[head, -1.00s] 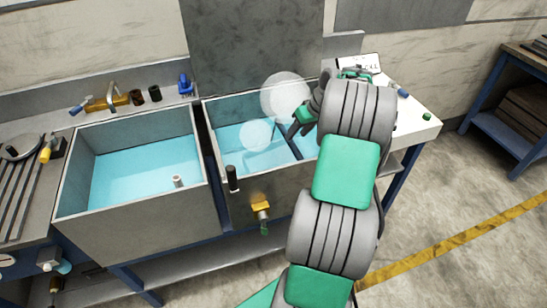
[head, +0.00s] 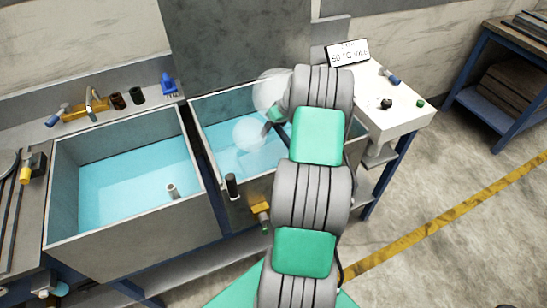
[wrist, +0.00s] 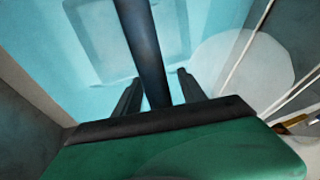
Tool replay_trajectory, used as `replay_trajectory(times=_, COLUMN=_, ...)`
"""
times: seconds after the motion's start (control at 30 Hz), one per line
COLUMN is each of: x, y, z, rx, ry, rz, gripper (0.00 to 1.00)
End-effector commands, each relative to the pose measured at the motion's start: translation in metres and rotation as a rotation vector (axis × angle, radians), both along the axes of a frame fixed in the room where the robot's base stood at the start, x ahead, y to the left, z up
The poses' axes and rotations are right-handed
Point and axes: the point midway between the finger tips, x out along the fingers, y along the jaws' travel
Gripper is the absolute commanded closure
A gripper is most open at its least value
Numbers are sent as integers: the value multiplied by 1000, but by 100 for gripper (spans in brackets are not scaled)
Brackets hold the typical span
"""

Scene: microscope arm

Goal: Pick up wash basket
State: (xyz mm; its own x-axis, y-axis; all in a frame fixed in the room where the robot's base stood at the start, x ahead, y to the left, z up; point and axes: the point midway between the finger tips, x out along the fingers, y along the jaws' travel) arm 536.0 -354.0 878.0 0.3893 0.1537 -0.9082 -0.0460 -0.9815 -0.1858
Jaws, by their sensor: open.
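My gripper (wrist: 158,76) is open in the wrist view, pointing down over the blue water of the right-hand basin. A dark bar (wrist: 143,35) runs between its two fingers; it looks like the wash basket's handle, but I cannot tell whether the fingers touch it. A pale rectangular outline (wrist: 130,45) lies under the water beyond; I cannot tell if it is the basket's body. In the head view, my arm covers most of the gripper and much of the right-hand basin (head: 208,150).
Whitish translucent puffs (head: 249,134) hang over the basin. A second water-filled basin (head: 125,240) stands to the left. A white side table (head: 405,118) at right holds a display (head: 347,53) and small items. A dark upright cylinder (head: 232,186) is at the basin's front edge.

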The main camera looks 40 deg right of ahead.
Motion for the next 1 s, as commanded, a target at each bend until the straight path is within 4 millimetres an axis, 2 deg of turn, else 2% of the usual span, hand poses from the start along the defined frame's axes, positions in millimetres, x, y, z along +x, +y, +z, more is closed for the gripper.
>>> replay_trajectory(times=0.17, x=0, y=0, z=0, rx=-1, ry=-1, rz=-1, gripper=51)
replay_trajectory(times=0.77, x=0, y=-1, z=0, rx=-1, ry=-1, rz=-1, gripper=100)
replay_trajectory(times=1.0, x=0, y=-1, z=0, rx=-1, ry=-1, rz=-1, gripper=100)
